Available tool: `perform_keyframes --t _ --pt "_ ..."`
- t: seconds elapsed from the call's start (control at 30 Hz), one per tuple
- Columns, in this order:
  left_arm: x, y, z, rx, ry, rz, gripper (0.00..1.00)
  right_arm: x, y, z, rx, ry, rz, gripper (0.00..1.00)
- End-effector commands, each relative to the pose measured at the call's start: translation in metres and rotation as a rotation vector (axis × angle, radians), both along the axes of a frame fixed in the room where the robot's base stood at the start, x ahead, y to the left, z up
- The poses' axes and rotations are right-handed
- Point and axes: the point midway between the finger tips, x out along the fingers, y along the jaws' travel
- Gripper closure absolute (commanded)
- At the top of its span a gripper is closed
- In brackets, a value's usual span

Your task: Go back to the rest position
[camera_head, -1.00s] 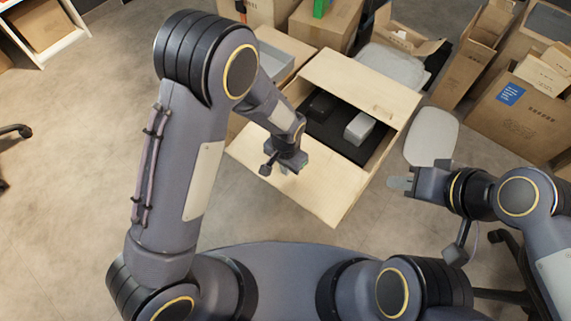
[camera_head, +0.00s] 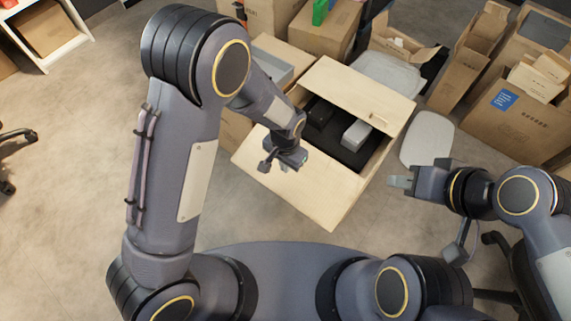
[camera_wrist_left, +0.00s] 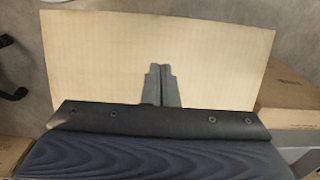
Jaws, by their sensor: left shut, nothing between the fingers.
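My left gripper (camera_head: 289,166) is shut and empty, held over the near pale flap of the open box in the head view. In the left wrist view its fingers (camera_wrist_left: 160,72) are together against the pale flap (camera_wrist_left: 100,45). The open box (camera_head: 325,190) stands in the middle, with a dark inside. A grey block (camera_head: 356,133) and a black item (camera_head: 320,112) lie in it. My right gripper (camera_head: 398,182) is at the right, to the right of the box and apart from it; its finger gap is too small to judge.
Several cartons crowd the back and right, including one with a blue label (camera_head: 504,99). A grey-white oval seat-like surface (camera_head: 427,140) lies right of the box. A white shelf (camera_head: 68,40) is at the far left. Bare floor (camera_head: 70,180) is free at the left.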

Motion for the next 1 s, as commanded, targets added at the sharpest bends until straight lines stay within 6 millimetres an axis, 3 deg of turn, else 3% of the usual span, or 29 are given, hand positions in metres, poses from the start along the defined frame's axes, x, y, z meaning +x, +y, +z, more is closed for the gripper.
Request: perform_keyframes --t 0.03,0.23,0.8,0.87,1.0 --pt "0.0 0.0 0.011 0.0 0.0 0.0 1.0 0.0 0.0 0.01 0.0 0.0 0.0 0.74" --pt "-0.001 0.001 0.03 0.0 0.0 0.0 1.0 0.0 0.0 0.023 0.0 0.0 0.0 0.74" --pt "-0.001 0.001 0.031 -0.004 0.0 0.004 1.0 0.0 0.0 0.022 0.0 0.0 0.0 0.74" --pt "0.0 0.004 0.037 -0.016 -0.001 0.019 1.0 0.0 0.0 0.022 0.0 0.0 0.0 0.74" --pt "0.002 0.024 0.076 -0.091 -0.007 0.11 1.0 0.0 0.0 0.022 0.0 0.0 0.0 0.74"
